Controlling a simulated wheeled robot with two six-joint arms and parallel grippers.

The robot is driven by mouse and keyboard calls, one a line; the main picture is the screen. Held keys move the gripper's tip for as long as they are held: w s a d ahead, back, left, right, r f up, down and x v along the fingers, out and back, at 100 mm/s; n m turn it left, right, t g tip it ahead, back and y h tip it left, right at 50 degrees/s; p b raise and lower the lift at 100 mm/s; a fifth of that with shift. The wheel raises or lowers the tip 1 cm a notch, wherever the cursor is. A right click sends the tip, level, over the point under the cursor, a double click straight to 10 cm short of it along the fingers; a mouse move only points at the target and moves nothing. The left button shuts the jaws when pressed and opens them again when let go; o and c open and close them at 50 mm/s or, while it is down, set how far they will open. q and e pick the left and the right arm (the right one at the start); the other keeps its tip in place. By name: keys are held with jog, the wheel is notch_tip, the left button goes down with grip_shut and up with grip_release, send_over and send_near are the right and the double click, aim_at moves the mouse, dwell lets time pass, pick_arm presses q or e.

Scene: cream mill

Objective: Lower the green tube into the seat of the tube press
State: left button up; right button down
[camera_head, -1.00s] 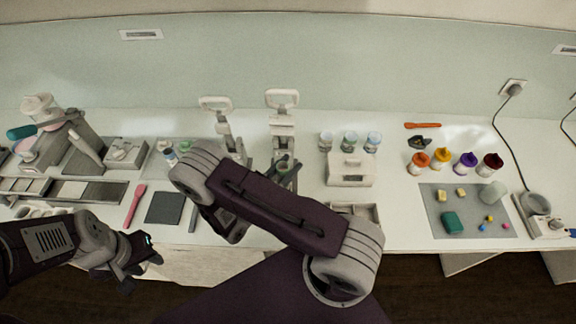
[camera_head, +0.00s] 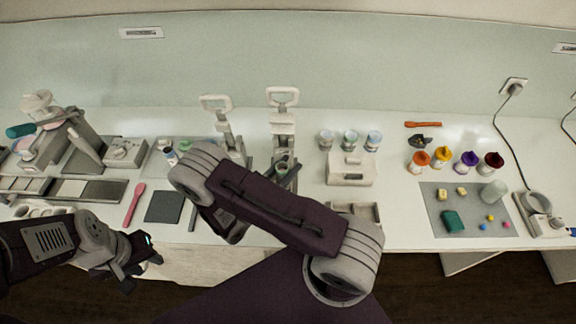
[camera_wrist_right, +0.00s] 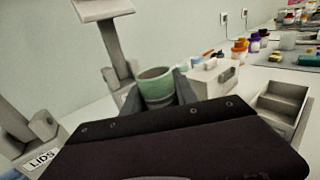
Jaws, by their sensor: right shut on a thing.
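The green tube (camera_wrist_right: 156,88) is a short open-topped cylinder, upright between the grey fingers of my right gripper (camera_wrist_right: 158,97) in the right wrist view. The gripper is shut on it. In the head view the tube (camera_head: 282,168) is small, in front of the tube press (camera_head: 283,125), a pale stand with a loop handle. The press also shows behind the tube in the right wrist view (camera_wrist_right: 117,50). The tube's lower end and the seat are hidden by my gripper and arm, so contact cannot be told. My left gripper (camera_head: 142,270) is empty and apart from the press, its fingers apart.
A similar press (camera_head: 222,125) stands just left; a LIDS label (camera_wrist_right: 41,159) shows at left in the wrist view. A white box (camera_head: 350,170) and an open tray (camera_head: 357,207) lie to the right. Jars (camera_head: 350,140) stand behind the box. Bare table lies right of it.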

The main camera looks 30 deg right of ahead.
jog(key=shift+f+b, duration=0.75)
jog(key=shift+f, duration=0.25)
jog(key=shift+f, duration=0.1)
jog(key=shift+f+b, duration=0.85)
jog(key=shift+f, duration=0.15)
jog(key=shift+f, duration=0.2)
jog(key=c, duration=0.9)
grip_release()
notch_tip(320, 180, up, 6)
jog(key=p, duration=0.4)
jog(key=shift+p, duration=0.4)
